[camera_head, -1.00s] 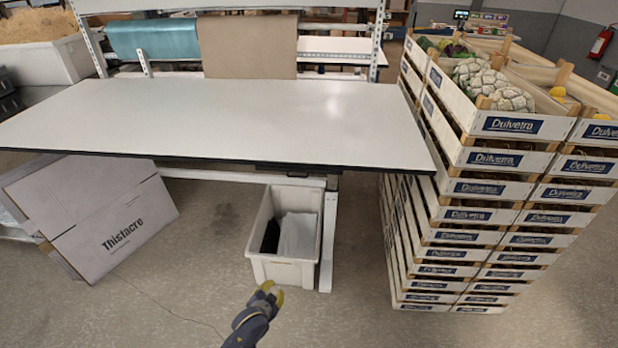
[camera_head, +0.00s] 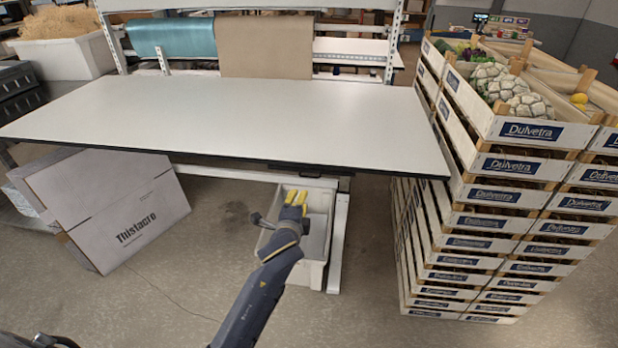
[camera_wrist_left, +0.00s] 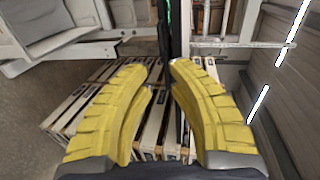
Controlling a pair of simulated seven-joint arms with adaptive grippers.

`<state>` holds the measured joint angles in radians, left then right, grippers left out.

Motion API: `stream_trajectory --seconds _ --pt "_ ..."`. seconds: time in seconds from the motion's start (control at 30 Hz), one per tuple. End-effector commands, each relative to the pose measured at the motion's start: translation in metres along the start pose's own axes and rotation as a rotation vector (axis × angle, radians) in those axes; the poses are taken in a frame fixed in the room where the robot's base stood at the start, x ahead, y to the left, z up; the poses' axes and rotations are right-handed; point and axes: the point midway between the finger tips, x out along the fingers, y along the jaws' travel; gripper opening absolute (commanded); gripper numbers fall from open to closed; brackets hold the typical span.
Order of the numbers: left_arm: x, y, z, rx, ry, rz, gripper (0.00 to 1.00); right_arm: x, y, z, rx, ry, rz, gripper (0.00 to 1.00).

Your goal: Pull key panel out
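A small dark panel (camera_head: 295,168), which I take for the key panel, sits under the front edge of the white table (camera_head: 230,115), right of its middle. My left gripper (camera_head: 293,199) is a little below and in front of it, apart from it. In the left wrist view the two yellow fingers of my left gripper (camera_wrist_left: 164,68) are spread with nothing between them. That view is turned sideways. A dark strip with a green light (camera_wrist_left: 167,20) shows beyond the fingertips; I cannot tell surely whether it is the panel. My right gripper is not in view.
A white bin (camera_head: 315,268) stands under the table behind my left gripper, beside a white table leg (camera_head: 339,240). Tall stacked crates (camera_head: 480,222) stand at the right. A Thistacre carton (camera_head: 125,215) leans at the left. The tabletop is clear.

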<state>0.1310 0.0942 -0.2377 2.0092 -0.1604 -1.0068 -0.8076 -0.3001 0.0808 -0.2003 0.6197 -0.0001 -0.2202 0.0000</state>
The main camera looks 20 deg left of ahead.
Motion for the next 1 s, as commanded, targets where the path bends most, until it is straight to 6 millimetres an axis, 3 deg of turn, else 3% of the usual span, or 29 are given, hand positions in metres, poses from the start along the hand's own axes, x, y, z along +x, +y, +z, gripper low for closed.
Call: stream_trajectory --seconds 0.6,1.0 --pt "0.109 -0.001 0.0 -0.003 0.0 -0.001 0.17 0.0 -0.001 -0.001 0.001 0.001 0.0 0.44" --pt "0.152 0.0 0.0 -0.004 0.001 -0.001 0.17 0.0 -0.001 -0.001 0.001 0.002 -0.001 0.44"
